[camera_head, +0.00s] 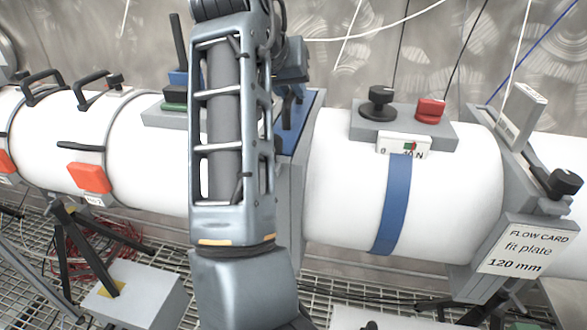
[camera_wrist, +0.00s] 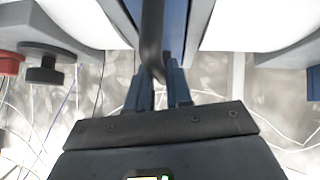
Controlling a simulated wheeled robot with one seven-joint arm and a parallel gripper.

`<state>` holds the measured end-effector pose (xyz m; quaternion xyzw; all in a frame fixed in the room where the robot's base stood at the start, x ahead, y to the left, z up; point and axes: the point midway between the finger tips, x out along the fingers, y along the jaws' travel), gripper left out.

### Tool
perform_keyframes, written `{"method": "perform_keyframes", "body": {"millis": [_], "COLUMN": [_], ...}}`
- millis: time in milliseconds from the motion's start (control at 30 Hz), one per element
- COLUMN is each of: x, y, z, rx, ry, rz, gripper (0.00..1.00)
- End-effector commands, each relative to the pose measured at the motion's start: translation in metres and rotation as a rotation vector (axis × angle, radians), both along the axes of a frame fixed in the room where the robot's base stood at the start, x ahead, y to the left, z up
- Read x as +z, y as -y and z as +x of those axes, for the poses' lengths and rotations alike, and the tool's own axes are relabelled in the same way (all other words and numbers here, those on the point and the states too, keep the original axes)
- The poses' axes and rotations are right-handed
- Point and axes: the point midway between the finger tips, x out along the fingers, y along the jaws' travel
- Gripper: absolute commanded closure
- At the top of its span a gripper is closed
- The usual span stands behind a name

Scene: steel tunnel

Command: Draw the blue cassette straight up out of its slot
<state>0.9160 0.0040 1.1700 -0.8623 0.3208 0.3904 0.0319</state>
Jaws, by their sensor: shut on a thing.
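The blue cassette (camera_head: 298,125) stands in a grey frame between two white tube sections, just right of my arm in the head view. My arm hides part of it. In the wrist view the cassette (camera_wrist: 175,30) shows as a blue strip with a dark handle (camera_wrist: 152,38) along it. My gripper (camera_wrist: 159,76) has its fingers on either side of the handle's end and is shut on it. In the head view my gripper (camera_head: 290,92) is partly hidden behind my arm. I cannot tell how deep the cassette sits.
A grey box with a black knob (camera_head: 378,103) and red knob (camera_head: 430,110) sits on the right tube, above a gauge (camera_head: 403,145) and blue band (camera_head: 394,205). A flow card (camera_head: 525,250) reads "fit plate 120 mm". Thin cables (camera_head: 400,35) hang behind.

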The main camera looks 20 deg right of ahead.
Motion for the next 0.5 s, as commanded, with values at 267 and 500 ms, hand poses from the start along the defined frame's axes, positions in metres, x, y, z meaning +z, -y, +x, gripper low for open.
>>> {"method": "perform_keyframes", "body": {"millis": [267,500], "x": [0.020,0.034], "y": [0.000,0.000], "z": [0.000,0.000], "rx": [0.001,0.000], "ry": [0.004,0.005], "rz": [-0.001,-0.001], "gripper": [1.00,1.00]}}
